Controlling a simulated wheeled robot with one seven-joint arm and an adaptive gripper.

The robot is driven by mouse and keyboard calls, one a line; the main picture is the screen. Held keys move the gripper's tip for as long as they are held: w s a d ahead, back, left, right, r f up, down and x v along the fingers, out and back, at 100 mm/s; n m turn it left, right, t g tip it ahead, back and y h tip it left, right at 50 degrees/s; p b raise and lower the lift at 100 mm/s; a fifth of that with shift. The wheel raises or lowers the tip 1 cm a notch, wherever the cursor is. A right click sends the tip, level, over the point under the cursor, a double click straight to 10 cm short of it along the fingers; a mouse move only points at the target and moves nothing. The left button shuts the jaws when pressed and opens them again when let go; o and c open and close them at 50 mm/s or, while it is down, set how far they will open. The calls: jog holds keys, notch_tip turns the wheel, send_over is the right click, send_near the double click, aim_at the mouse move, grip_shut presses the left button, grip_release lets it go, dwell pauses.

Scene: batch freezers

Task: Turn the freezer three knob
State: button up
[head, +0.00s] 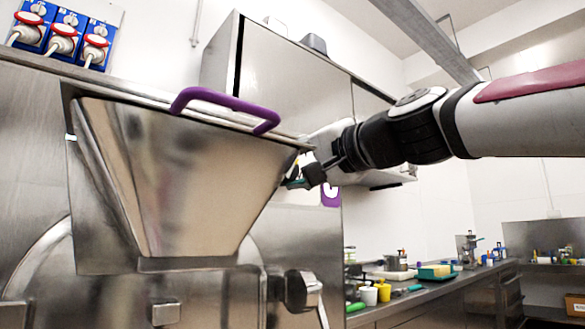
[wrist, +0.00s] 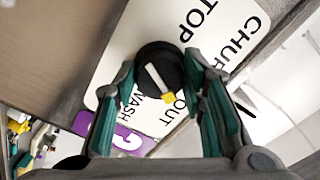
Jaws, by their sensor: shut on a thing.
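The freezer three knob (wrist: 157,66) is a round black dial with a white pointer bar and a small yellow mark, in the middle of the wrist view. It sits on a white label plate (wrist: 113,65) with the words STOP, CHURN, OUT and WASH around it. The pointer slants from upper left toward lower right, near OUT. A purple tag with a white 3 (wrist: 125,139) is below. My gripper (wrist: 160,72) is shut on the knob, one green-padded finger on each side. In the head view my gripper (head: 303,178) is behind the hopper's right edge and the knob is hidden.
A steel hopper with a purple handle (head: 225,108) stands close at left. A black lever handle (head: 296,291) is below it. A steel counter (head: 420,300) with cups and tubs runs at the lower right. Blue wall sockets (head: 65,35) are upper left.

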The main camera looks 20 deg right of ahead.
jog(key=shift+m, duration=0.3)
jog(key=o, duration=1.2)
jog(key=shift+c, duration=0.2)
jog(key=v, duration=1.2)
